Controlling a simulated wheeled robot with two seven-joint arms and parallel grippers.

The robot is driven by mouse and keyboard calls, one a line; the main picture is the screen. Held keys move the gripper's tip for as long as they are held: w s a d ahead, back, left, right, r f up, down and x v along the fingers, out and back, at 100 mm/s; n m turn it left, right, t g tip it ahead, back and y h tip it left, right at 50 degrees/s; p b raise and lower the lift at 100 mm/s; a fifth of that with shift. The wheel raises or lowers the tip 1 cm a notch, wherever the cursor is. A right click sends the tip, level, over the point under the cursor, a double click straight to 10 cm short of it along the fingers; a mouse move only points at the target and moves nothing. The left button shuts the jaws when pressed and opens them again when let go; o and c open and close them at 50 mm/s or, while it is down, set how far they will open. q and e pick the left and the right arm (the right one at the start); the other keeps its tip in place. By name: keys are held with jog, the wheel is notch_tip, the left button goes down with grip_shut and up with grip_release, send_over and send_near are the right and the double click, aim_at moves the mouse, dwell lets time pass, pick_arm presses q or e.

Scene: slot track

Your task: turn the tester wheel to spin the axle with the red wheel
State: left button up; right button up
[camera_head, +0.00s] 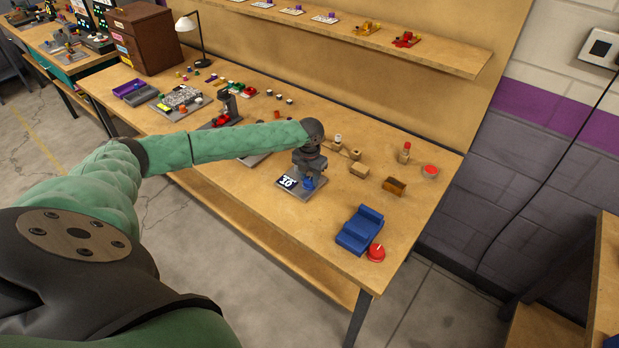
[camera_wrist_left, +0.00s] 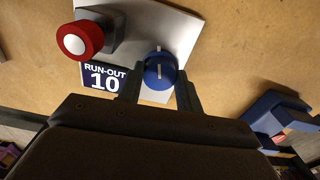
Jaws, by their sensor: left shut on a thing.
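The tester is a grey plate (camera_head: 304,192) with a "RUN-OUT 10" label (camera_wrist_left: 104,78). On it, the blue tester wheel (camera_wrist_left: 158,70) with a pale line across its face shows in the left wrist view. The red wheel (camera_wrist_left: 84,39) with a white hub sits on a dark block at the upper left of that view; in the head view my arm hides it. My left gripper (camera_wrist_left: 159,92) is shut on the blue wheel, one finger at each side. In the head view, this gripper (camera_head: 308,177) is low over the plate. My right gripper is not in view.
A blue stepped block (camera_head: 360,230) and a red round knob (camera_head: 376,253) are near the bench's front right corner. Wooden pieces (camera_head: 359,171), a small brown box (camera_head: 395,187) and a red disc (camera_head: 430,170) lie to the right. A desk lamp (camera_head: 195,40) stands at the back left.

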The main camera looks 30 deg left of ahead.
aim_at(309, 180)
pick_arm(q)
jog(key=shift+w+r, duration=0.1)
jog(key=shift+r, duration=0.05)
jog(key=o, duration=0.8)
jog(key=shift+o, duration=1)
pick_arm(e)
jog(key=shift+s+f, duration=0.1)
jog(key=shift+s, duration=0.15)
pick_arm(q)
jog(key=shift+r+b, duration=0.3)
jog(key=shift+r, duration=0.05)
notch_tip(309, 180, up, 6)
jog(key=shift+f+b, duration=0.25)
jog(key=shift+b, duration=0.8)
jog(key=shift+r, duration=0.7)
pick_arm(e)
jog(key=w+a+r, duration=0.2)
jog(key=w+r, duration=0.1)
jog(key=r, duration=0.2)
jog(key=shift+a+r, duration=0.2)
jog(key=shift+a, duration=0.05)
